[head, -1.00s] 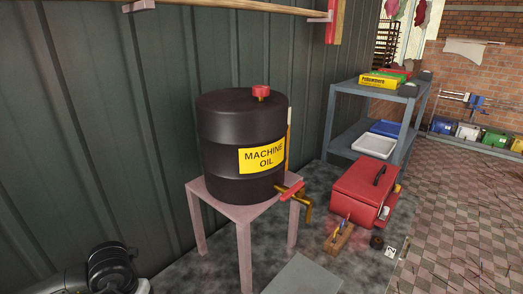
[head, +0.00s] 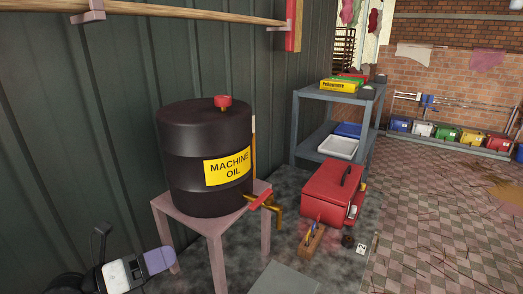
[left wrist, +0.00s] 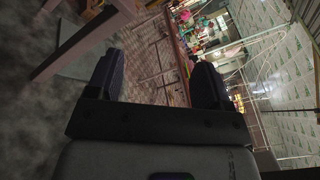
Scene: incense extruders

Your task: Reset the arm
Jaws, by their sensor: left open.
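My left arm (head: 115,275) comes in at the lower left of the head view, beside the pink stool's left leg. My left gripper (left wrist: 157,82) shows in the left wrist view with its two dark fingers spread wide. Nothing sits between the fingers. My right arm and gripper are in neither view.
A black machine oil drum (head: 204,135) with a red cap stands on the pink stool (head: 210,223); its tap (head: 262,201) points right. A red toolbox (head: 331,194) and a wooden block with tools (head: 312,239) rest on the floor. A shelf (head: 310,108) stands behind. Tiled floor at right is open.

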